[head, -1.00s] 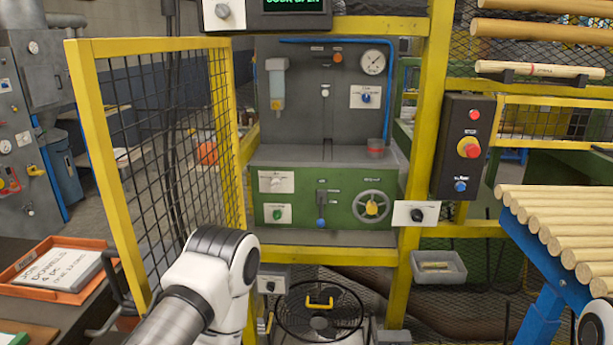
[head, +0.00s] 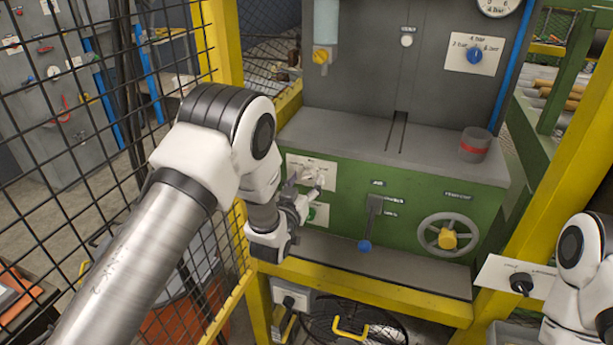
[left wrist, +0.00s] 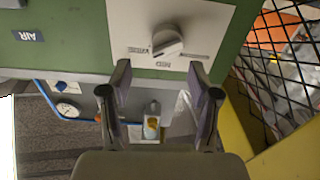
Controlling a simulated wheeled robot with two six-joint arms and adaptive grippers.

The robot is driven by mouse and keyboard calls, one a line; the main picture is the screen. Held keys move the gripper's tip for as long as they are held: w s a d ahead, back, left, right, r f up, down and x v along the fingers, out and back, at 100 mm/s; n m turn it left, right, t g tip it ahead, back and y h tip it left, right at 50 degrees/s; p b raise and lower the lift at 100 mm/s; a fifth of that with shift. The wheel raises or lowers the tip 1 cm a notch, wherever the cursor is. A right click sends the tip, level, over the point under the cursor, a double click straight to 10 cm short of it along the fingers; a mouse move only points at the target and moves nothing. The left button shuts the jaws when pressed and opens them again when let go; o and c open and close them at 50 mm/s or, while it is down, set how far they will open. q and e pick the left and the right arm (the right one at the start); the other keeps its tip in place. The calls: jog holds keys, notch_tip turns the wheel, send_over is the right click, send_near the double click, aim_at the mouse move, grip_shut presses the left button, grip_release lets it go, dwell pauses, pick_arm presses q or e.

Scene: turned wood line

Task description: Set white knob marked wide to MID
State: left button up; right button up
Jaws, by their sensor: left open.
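The white knob (head: 314,173) sits on a white label plate (head: 327,168) at the upper left of the green machine front. In the left wrist view the white knob (left wrist: 168,41) shows larger, with its plate's lettering upside down, including MID below the knob. Its bar lies roughly crosswise, slightly tilted; the exact setting is hard to read. My left gripper (head: 306,194) is in front of the plate, partly over its lower edge. In the left wrist view my left gripper (left wrist: 160,70) is open and empty, its fingertips just short of the knob. My right gripper is out of view.
A blue-tipped lever (head: 366,244) and a handwheel (head: 447,236) are to the right. A yellow post (head: 220,50) and mesh guard (head: 85,160) stand on the left. A red-banded cup (head: 475,146) stands on the ledge.

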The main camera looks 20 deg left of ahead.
aim_at(307, 178)
pick_arm(q)
jog(key=w+f, duration=0.1)
jog(key=w+a+f, duration=0.1)
jog(key=w, duration=0.1)
jog(key=shift+w+a, duration=0.1)
jog(key=shift+w, duration=0.35)
jog(key=shift+s+d+r, duration=0.15)
jog(key=shift+d+r, duration=0.05)
jog(key=shift+d, duration=0.05)
jog(key=shift+s+d+r, duration=0.15)
jog(key=shift+s+r, duration=0.05)
jog(key=shift+s, duration=0.05)
jog(key=c, duration=1.1)
jog(key=shift+c, duration=0.3)
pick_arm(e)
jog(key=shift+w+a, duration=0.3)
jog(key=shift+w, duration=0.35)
